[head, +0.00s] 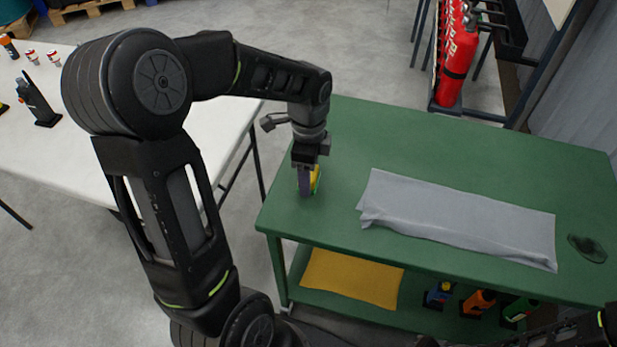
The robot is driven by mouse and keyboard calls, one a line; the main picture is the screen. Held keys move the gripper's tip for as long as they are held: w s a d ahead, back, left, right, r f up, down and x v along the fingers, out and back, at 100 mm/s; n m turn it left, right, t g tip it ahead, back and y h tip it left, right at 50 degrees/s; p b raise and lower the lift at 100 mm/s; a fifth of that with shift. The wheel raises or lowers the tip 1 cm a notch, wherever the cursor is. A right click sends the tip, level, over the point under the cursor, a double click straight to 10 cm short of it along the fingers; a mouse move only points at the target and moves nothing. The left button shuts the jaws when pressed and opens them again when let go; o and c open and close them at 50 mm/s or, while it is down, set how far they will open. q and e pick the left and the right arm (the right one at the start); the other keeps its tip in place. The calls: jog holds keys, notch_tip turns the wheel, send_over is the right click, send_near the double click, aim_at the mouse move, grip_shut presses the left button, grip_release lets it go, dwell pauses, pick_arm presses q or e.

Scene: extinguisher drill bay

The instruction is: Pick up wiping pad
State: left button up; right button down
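A small upright pad-like item (316,181), yellow with some green, stands at the left end of the green table; I take it for the wiping pad, but most of it is hidden. My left gripper (305,178) points down right at it, with a purplish-grey part in front of the yellow. Whether that part is a finger or the item's face is unclear, and I cannot tell whether the fingers grip it. Part of my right arm shows at the lower right corner; its gripper is out of view.
A grey cloth (455,217) lies across the green table (450,145), with a dark patch (587,248) at its right. The lower shelf holds a yellow cloth (350,278) and several bottles (478,303). A red extinguisher (455,60) stands behind. A white table (215,125) is at left.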

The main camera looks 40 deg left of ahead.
pick_arm(q)
notch_tip(320, 180, up, 8)
